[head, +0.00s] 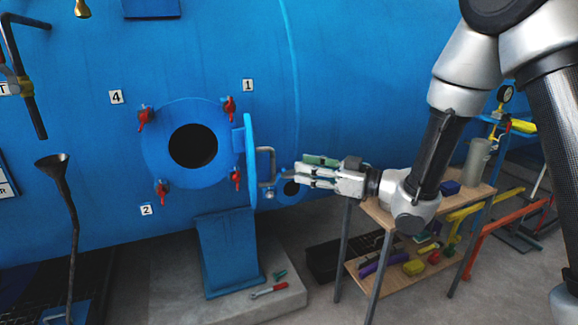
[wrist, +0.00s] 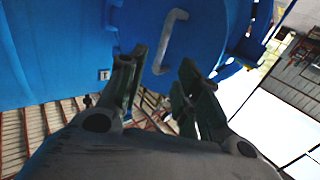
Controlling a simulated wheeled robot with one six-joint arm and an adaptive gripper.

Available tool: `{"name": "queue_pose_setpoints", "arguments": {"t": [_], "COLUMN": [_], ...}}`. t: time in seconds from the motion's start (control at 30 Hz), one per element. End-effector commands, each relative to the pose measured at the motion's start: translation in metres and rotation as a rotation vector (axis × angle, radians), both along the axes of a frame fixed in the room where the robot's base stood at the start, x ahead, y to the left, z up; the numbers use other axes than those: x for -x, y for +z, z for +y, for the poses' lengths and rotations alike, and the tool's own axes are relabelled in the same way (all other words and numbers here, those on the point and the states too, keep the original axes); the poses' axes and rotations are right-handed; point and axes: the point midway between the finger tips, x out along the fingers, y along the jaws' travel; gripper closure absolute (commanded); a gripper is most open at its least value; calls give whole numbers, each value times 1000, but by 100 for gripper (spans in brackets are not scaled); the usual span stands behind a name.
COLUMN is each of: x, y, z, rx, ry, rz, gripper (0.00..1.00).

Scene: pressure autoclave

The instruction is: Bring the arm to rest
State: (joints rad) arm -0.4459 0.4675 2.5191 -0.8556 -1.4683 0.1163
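My gripper (head: 308,172) is held out to the left in front of the blue autoclave (head: 330,60). In the wrist view my gripper (wrist: 160,85) has its two fingers apart with nothing between them. The round hatch door (head: 251,160) is swung open, edge-on in the head view. Its grey handle (head: 267,163) is just left of my fingertips and appears apart from them. In the wrist view the handle (wrist: 170,42) lies beyond the fingers on the blue door (wrist: 145,25). The dark hatch opening (head: 193,146) is uncovered.
Red clamps (head: 146,118) surround the opening. A wooden-topped cart (head: 380,215) with tools and a grey cylinder (head: 477,160) stands below and right of my arm. A funnel (head: 55,175) stands left.

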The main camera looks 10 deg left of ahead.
Motion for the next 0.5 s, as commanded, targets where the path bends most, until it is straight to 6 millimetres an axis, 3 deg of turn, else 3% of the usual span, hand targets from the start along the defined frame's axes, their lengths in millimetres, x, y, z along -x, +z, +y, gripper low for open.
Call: {"name": "queue_pose_setpoints", "arguments": {"t": [0.2, 0.5], "x": [5, 6], "y": [1, 0], "z": [-19, -20], "rx": [-2, 0], "ry": [-2, 0], "rz": [-1, -2], "gripper": [66, 66]}}
